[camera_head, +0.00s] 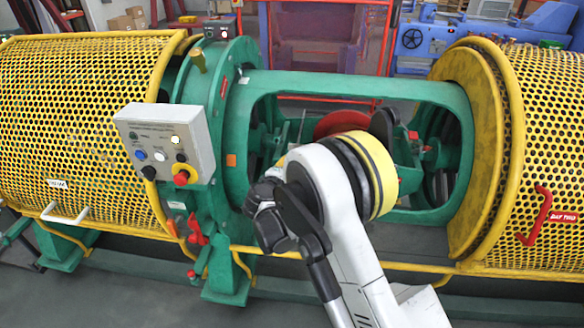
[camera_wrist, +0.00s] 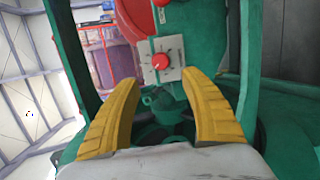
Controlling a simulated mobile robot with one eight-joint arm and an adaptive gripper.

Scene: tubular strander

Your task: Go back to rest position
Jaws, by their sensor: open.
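My white arm reaches up from the bottom of the head view toward the window of the green strander frame (camera_head: 345,85). My gripper (camera_wrist: 165,100) shows in the wrist view as two yellow ribbed fingers spread apart, with nothing between them. In the head view the gripper's fingers are hidden behind my arm. Beyond the fingers in the wrist view are a green machine part (camera_wrist: 160,105) and a pale plate with a red knob (camera_wrist: 160,61). A red rounded part (camera_head: 342,122) shows inside the window in the head view, partly covered by my arm.
Yellow perforated guards stand left (camera_head: 80,110) and right (camera_head: 540,130) of the window. A grey control box (camera_head: 165,143) with buttons hangs left of my arm. A red handle (camera_head: 535,217) is on the right guard. Green frame bars (camera_wrist: 248,60) flank the gripper closely.

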